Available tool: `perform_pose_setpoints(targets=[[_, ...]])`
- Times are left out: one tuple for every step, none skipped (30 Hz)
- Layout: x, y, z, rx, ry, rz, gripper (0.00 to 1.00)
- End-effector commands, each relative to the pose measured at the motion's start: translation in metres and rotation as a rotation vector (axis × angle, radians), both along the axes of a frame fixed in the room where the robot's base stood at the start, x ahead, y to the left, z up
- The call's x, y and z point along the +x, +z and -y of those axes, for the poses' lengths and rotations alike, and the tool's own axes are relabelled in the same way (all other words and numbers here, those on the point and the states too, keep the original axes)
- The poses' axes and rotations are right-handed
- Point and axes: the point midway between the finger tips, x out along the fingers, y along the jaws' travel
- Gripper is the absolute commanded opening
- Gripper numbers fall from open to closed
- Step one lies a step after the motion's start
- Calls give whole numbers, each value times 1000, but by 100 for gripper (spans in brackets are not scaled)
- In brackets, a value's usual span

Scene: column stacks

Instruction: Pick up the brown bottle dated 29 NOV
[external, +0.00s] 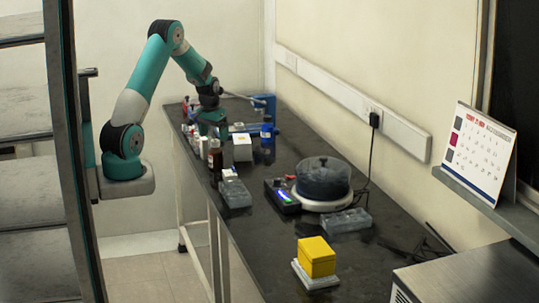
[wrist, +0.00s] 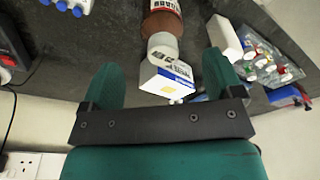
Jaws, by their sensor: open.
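A brown bottle (external: 215,160) with a dark cap stands toward the table's left edge in the external view. In the wrist view, a brown bottle (wrist: 163,24) with a pale cap and a red-and-white label shows at the top, cut off by the frame edge. No date is readable on it. My gripper (wrist: 162,62) is open, with its two green fingers apart and nothing clamped between them. A white box (wrist: 165,82) with a yellow patch appears between the fingers, below the bottle's cap. In the external view, my gripper (external: 212,128) hangs over the crowded far end of the table.
A grey box (external: 235,192) lies in front.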

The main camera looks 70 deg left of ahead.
Motion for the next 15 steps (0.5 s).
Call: perform_pose_setpoints(targets=[[1, -7, 0, -2, 0, -2, 86], [1, -10, -1, -1, 0, -2, 86], [2, -12, -1, 0, 0, 0, 86], [2, -14, -1, 0, 0, 0, 86], [2, -15, -1, 0, 0, 0, 86], [2, -18, -2, -1, 0, -1, 86], [2, -20, -2, -1, 0, -1, 86], [3, -23, -3, -1, 0, -1, 86], [3, -28, -4, -1, 0, -2, 86], [4, -33, -4, -2, 0, -3, 86], [4, -37, -5, -2, 0, -3, 86], [5, -44, -7, -2, 0, -3, 86], [6, -48, -8, -2, 0, -3, 86], [7, -53, -8, -2, 0, -2, 86], [7, -58, -9, -1, 0, -2, 86]])
